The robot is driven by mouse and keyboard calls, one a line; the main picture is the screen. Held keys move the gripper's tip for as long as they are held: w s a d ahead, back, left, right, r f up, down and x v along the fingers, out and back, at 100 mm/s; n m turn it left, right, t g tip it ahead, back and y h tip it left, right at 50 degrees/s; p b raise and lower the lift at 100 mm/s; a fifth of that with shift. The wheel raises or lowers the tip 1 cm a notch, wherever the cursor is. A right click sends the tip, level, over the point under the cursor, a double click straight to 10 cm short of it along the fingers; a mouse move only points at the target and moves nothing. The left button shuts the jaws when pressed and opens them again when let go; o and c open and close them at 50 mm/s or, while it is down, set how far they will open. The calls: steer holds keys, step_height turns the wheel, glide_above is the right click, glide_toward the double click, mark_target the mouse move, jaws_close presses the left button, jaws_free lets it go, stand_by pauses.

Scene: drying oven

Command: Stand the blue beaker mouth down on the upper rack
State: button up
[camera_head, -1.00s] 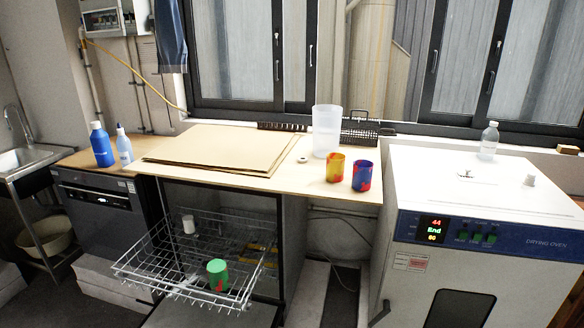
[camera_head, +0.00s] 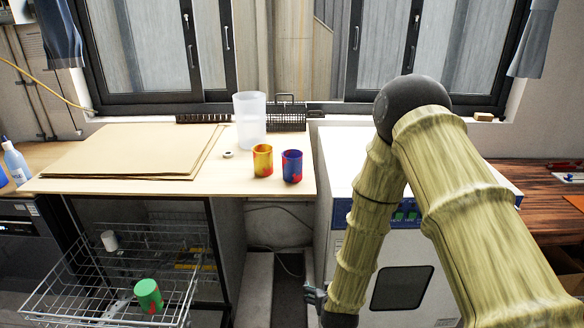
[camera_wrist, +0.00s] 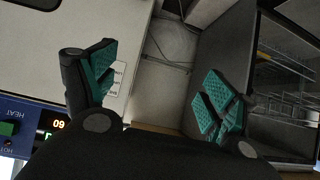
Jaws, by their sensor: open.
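The blue beaker (camera_head: 292,166), blue with red patches, stands on the wooden counter next to a yellow-and-red beaker (camera_head: 262,160). The pulled-out wire rack (camera_head: 70,284) is below the counter at lower left and holds a green beaker (camera_head: 148,295) and a small white cup (camera_head: 109,240). My gripper (camera_head: 314,295) is low in front of the oven, well below and apart from the blue beaker. In the wrist view my gripper (camera_wrist: 158,80) has its green-padded fingers spread with nothing between them. The blue beaker is not in the wrist view.
A tall translucent container (camera_head: 250,121) stands behind the beakers, with a black wire basket (camera_head: 287,118) beside it. Brown sheets (camera_head: 130,152) cover the counter's left part. The drying oven (camera_head: 338,165) stands to the right, partly hidden by my arm. A gap separates counter and oven.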

steer(key=w+a+r+t, duration=0.4)
steer(key=w+a+r, duration=0.1)
steer(key=w+r, duration=0.6)
steer(key=t+h, duration=0.1)
steer(key=t, duration=0.2)
glide_toward(292, 169)
steer(key=w, duration=0.3)
steer(key=w+p, duration=0.1)
steer(key=w, duration=0.2)
steer(key=shift+a+f+m+p, duration=0.1)
steer(key=shift+f+m+p, duration=0.2)
steer(key=shift+m+p, duration=0.1)
steer(key=shift+w+d+r+p, duration=0.15)
steer(key=shift+w+p, duration=0.35)
steer(key=shift+w, duration=0.85)
steer(key=shift+w+d+r+p, duration=0.1)
steer(key=shift+w+p, duration=0.35)
steer(key=shift+w, duration=0.9)
steer(key=shift+w+f, duration=0.1)
steer(key=shift+w, duration=0.25)
steer(key=c, duration=1)
